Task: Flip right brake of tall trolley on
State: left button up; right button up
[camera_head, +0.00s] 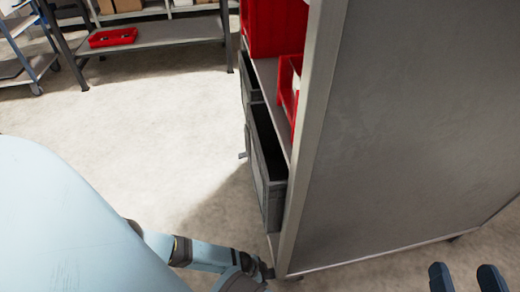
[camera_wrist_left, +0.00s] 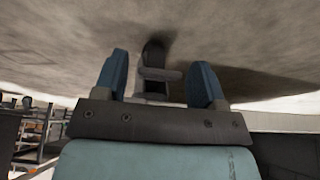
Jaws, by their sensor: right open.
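The tall trolley (camera_head: 400,140) fills the right of the head view, its grey side panel facing me. My left arm reaches low to its near bottom corner; the left gripper's fingers are mostly hidden there. In the left wrist view the left gripper (camera_wrist_left: 158,82) is open, its two blue fingers apart. A dark wheel with a grey lever-like part (camera_wrist_left: 157,73), seemingly a caster with its brake, shows between and beyond the fingers; I cannot tell whether they touch or how the brake is set. My right gripper (camera_head: 466,279) is open and empty beside the panel, at the bottom right.
Grey crates (camera_head: 266,165) and red bins (camera_head: 288,90) sit on the trolley's open side. A workbench (camera_head: 150,35) with a red tray (camera_head: 112,37) stands at the back left. The floor between is clear.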

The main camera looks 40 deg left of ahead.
pick_arm(q)
jog(key=c, duration=0.7)
pick_arm(e)
jog(key=shift+f, duration=0.1)
